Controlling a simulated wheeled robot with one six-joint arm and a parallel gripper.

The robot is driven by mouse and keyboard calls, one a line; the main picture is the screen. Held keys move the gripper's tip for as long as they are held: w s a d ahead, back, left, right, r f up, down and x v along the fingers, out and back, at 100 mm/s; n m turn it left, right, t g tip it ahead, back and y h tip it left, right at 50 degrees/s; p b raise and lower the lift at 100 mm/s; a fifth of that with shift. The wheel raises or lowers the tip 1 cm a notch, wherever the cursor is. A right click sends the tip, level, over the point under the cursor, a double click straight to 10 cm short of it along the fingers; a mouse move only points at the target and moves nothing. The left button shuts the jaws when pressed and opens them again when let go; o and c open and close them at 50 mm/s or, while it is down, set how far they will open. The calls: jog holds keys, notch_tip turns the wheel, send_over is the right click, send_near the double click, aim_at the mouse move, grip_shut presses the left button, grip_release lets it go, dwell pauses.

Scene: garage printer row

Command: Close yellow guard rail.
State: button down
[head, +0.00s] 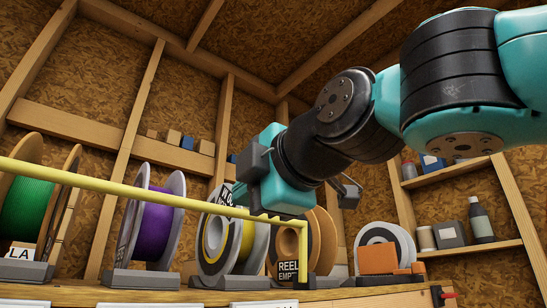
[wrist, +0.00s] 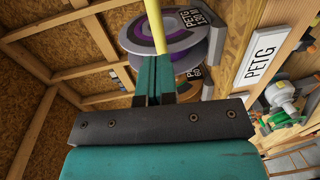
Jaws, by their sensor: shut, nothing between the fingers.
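The yellow guard rail (head: 150,198) is a long thin bar that crosses in front of the spools in the head view, from the left edge to a short down-turned end piece near the Reel Empty label. In the wrist view the rail (wrist: 154,25) runs up from my fingertips. My gripper (wrist: 155,62) is shut and empty, its teal fingers side by side in line with the rail. I cannot tell whether they touch it. In the head view my arm comes from the upper right, and my fingers are not clear there.
Behind the rail stand a green spool (head: 30,207), a purple spool (head: 153,218) and a yellow spool (head: 215,238) on the wooden bench (head: 60,294). An orange block (head: 378,259) sits to the right. Shelves (head: 470,248) with bottles hang on the right wall.

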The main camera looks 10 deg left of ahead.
aim_at(224, 208)
jog(key=p+x, duration=0.1)
jog(key=x, duration=0.3)
jog(key=shift+r+p, duration=0.1)
jog(key=shift+p, duration=0.3)
jog(key=shift+w+a, duration=0.25)
jog(key=shift+w+a+p, duration=0.25)
jog(key=shift+a+p, duration=0.05)
jog(key=shift+p, duration=0.1)
jog(key=shift+a, duration=0.1)
